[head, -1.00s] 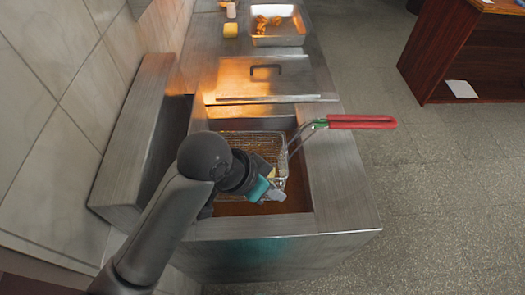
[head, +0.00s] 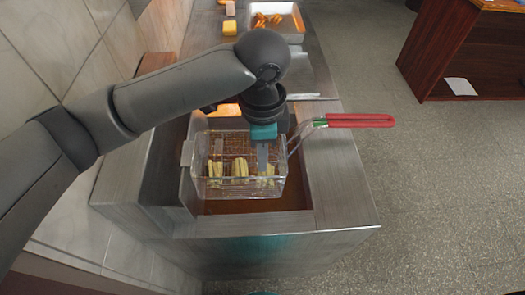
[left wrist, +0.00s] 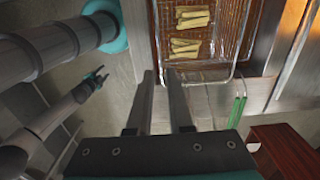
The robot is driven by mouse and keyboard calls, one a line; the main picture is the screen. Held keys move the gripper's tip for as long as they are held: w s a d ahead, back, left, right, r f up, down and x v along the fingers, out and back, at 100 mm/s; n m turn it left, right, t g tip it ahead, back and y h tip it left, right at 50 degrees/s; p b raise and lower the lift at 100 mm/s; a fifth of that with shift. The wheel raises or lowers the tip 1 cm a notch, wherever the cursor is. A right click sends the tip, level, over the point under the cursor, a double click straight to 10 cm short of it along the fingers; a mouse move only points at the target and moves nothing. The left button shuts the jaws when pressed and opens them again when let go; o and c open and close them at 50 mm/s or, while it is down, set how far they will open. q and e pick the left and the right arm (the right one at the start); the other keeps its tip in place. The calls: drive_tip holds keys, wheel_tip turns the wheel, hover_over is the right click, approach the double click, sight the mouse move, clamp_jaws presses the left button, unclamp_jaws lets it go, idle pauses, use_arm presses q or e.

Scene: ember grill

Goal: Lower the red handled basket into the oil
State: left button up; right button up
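The wire basket (head: 200,186) with the red handle (head: 360,121) sits in the fryer opening, with several pale yellow pieces of food inside. It also shows at the top of the left wrist view (left wrist: 226,32). Brown oil (head: 255,205) shows in front of it; I cannot tell how deep the basket sits. My left gripper (head: 262,160) is over the basket's right part, away from the handle.
A steel cover with a handle lies behind the fryer opening. A tiled wall (head: 45,45) borders the left. Open floor (head: 440,200) lies right, with a wooden cabinet (head: 445,45) behind.

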sight(262, 191)
use_arm(q)
wheel_tip(262, 191, down, 15)
drive_tip(key=shift+b, duration=0.6)
drive_tip(key=shift+c, duration=0.4)
clamp_jaws()
idle(0.8)
drive_tip(key=shift+o, duration=2)
unclamp_jaws()
drive_tip(key=shift+r, duration=0.1)
